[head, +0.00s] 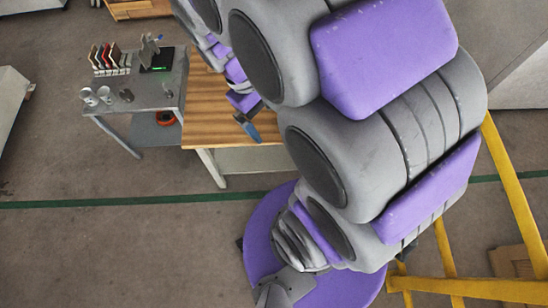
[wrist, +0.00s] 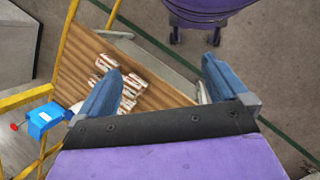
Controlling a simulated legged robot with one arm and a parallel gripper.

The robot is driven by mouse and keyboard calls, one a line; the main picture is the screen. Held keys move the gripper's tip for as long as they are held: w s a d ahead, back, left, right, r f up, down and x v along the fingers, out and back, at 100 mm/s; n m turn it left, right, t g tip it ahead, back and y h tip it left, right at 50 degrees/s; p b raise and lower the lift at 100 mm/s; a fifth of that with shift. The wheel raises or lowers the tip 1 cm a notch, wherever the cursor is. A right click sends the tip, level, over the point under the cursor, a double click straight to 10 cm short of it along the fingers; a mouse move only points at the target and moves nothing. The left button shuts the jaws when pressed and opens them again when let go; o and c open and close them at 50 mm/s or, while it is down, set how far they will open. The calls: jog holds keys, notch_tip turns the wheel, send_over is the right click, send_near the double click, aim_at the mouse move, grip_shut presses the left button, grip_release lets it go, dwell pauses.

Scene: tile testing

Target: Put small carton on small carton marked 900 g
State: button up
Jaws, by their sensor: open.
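Several small white cartons with red-brown markings (wrist: 132,88) lie close together on the wooden table (wrist: 85,62) in the wrist view. Their print is too small to read, so I cannot tell which is marked 900 g. My gripper (wrist: 162,66) is open, with its two blue fingers wide apart and nothing between them. Its left finger covers part of the cartons; the gripper is above the table. In the head view, a blue finger shows over the wooden table (head: 206,102), and the cartons are hidden behind my arm.
A grey table (head: 150,97) with a rack of tiles (head: 108,60) and metal cups (head: 97,97) stands left of the wooden table. Yellow railings (head: 512,190) stand at right. A blue device with a red knob (wrist: 45,119) is at left in the wrist view. Floor at front left is clear.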

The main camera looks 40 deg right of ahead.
jog(key=s+a+r+m+t+y, duration=0.1)
jog(key=s+a, duration=0.4)
jog(key=s, duration=0.5)
jog(key=shift+a+r+m+t+y, duration=0.3)
jog(key=shift+m+t+y, duration=0.2)
jog(key=shift+y, duration=0.3)
jog(key=shift+a, duration=0.1)
